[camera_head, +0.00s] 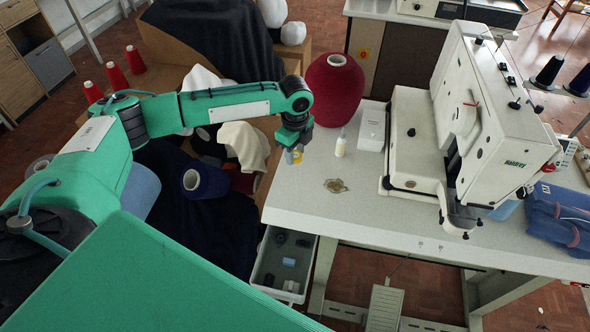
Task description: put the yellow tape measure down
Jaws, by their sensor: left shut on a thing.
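My left gripper (292,149) hangs from the green arm, above the left edge of the white table (330,222). It is shut on the yellow tape measure (297,157), of which only a small yellow part shows below the fingers. The rest of the tape measure is hidden by the gripper. From this view I cannot tell how high it is above the table top. My right gripper is not in view.
A small pale bottle (341,145) and a large red yarn cone (334,92) stand right of the gripper. A flat brownish piece (336,186) lies on the table. The white sewing machine (490,110) fills the right side. An open drawer (283,262) is below. The front table top is mostly clear.

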